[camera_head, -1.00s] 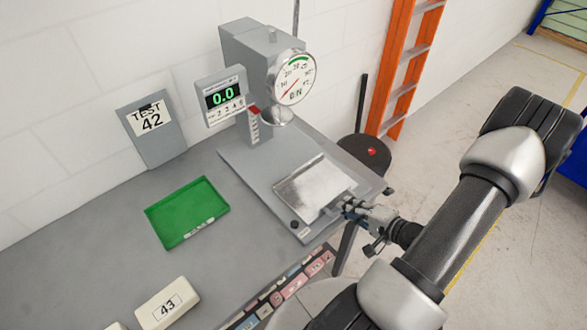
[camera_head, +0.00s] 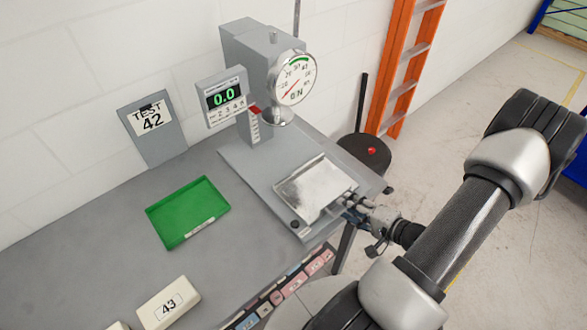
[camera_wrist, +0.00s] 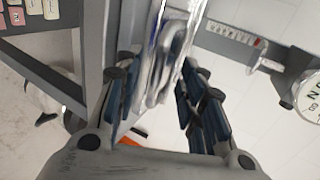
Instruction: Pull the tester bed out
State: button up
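The tester bed (camera_head: 308,190) is a shiny metal tray on the grey base plate of the tester, in front of the round platen under the dial. Its front edge faces my gripper (camera_head: 350,207). In the wrist view a shiny looped handle (camera_wrist: 166,65) stands between the fingers of my gripper (camera_wrist: 155,88). The fingers are spread, one on each side of the handle, with gaps showing. Whether a fingertip touches the handle is hard to tell. The tester (camera_head: 258,65) has a round dial (camera_head: 294,78) and a display (camera_head: 225,97) reading 0.0.
On the grey table (camera_head: 80,265), a green tray (camera_head: 187,211) lies empty and a pale block marked 43 (camera_head: 168,303) lies at the front. A TEST 42 sign (camera_head: 152,130) stands by the wall. An orange ladder (camera_head: 402,75) and a dark round stool (camera_head: 365,150) stand behind.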

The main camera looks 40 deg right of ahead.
jog(key=shift+r+p+v, duration=0.25)
jog(key=shift+p+v, duration=1.3)
jog(key=shift+v, duration=0.9)
jog(key=shift+w, duration=0.15)
